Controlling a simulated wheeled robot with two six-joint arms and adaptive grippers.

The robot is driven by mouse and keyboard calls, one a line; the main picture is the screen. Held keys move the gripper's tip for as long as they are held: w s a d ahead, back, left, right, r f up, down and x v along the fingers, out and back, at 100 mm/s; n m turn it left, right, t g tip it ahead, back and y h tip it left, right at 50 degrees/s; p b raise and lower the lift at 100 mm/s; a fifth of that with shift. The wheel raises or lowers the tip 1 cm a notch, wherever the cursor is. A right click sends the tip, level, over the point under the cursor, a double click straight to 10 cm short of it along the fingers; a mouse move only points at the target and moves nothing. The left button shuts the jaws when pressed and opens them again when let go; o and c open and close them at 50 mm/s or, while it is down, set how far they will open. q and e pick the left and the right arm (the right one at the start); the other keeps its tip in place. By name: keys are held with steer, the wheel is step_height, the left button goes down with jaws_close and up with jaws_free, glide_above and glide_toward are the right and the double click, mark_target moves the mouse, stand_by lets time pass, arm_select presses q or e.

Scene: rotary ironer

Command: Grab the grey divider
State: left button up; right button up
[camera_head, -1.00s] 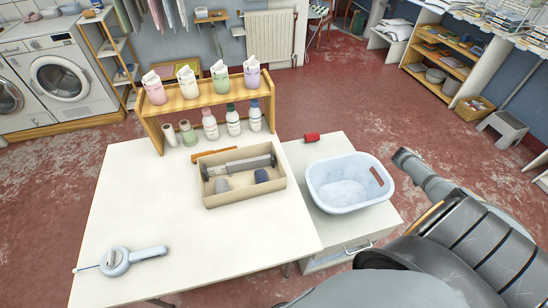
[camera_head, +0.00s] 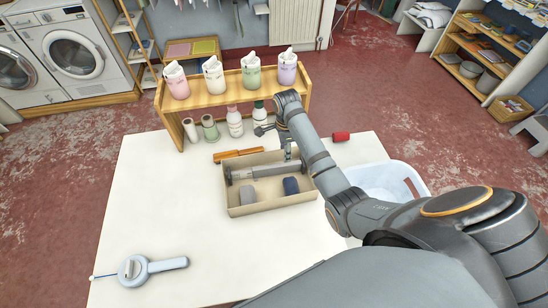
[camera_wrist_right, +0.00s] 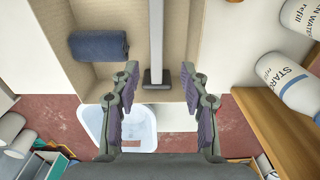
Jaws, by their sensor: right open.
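The grey divider (camera_head: 262,170) is a long bar lying across the inside of a beige box (camera_head: 243,210) on the white table. In the right wrist view the divider (camera_wrist_right: 156,35) runs down from the top edge, with a dark foot at its near end against the box wall. My right gripper (camera_wrist_right: 158,72) is open, with a finger apart on each side of the divider's foot; nothing is held. My left gripper is not in view.
A dark blue roll (camera_head: 290,186) and a grey roll (camera_head: 247,195) lie in the box. A white basket (camera_head: 402,172) is at the right.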

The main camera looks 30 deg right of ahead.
mark_target(281, 165)
steer(key=shift+w+a, duration=0.2)
steer(key=shift+a, duration=0.6)
steer(key=shift+s+f, duration=0.25)
steer(key=shift+f, duration=0.25)
step_height(281, 165, down, 4)
steer(key=shift+d+r, duration=0.1)
steer(key=shift+f, duration=0.2)
steer(key=shift+f+p, duration=0.3)
steer(key=shift+f, duration=0.2)
step_height(281, 165, down, 4)
steer(key=shift+r, duration=0.1)
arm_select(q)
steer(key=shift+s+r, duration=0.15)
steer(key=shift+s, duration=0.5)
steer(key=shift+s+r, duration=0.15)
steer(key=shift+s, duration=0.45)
arm_select(e)
steer(key=shift+f, duration=0.2)
jaws_close()
